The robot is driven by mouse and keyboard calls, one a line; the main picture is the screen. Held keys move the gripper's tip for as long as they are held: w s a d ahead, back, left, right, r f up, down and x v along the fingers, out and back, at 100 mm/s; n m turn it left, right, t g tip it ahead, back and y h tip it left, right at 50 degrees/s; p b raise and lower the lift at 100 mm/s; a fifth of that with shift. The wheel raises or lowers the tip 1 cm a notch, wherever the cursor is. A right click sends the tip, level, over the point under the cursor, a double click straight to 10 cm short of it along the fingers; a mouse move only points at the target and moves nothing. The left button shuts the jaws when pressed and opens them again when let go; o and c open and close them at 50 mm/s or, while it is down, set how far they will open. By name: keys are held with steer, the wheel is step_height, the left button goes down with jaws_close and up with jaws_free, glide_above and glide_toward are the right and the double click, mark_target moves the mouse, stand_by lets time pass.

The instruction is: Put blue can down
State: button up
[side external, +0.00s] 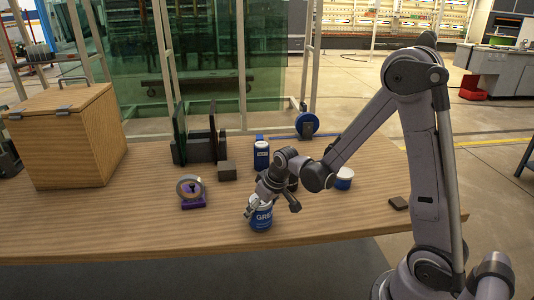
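A blue can (261,219) with white lettering and a pale top is near the front of the wooden table (130,232). It looks upright and is at or just above the tabletop; I cannot tell whether it touches. My gripper (262,203) points down over this can. One finger lies at the can's upper left side, and a dark part of the gripper sticks out to the right of it. The gripper hides part of the can's top. The view does not show clearly whether the fingers press on the can.
Behind stands another blue can (261,156), beside a dark block (228,171) and a dark upright rack (200,146). A tape roll on a purple base (191,193) is left. A wooden box (70,138) stands far left, a white-and-blue container (344,178) right. The front left tabletop is clear.

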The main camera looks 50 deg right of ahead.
steer(key=v, duration=1.2)
steer(key=s+a+r+n+t, duration=0.1)
steer(key=s+a+r+t, duration=0.1)
steer(key=s+a, duration=0.5)
steer(key=shift+s+r+t, duration=0.3)
steer(key=shift+s+r, duration=0.3)
steer(key=shift+s, duration=0.85)
stand_by(0.4)
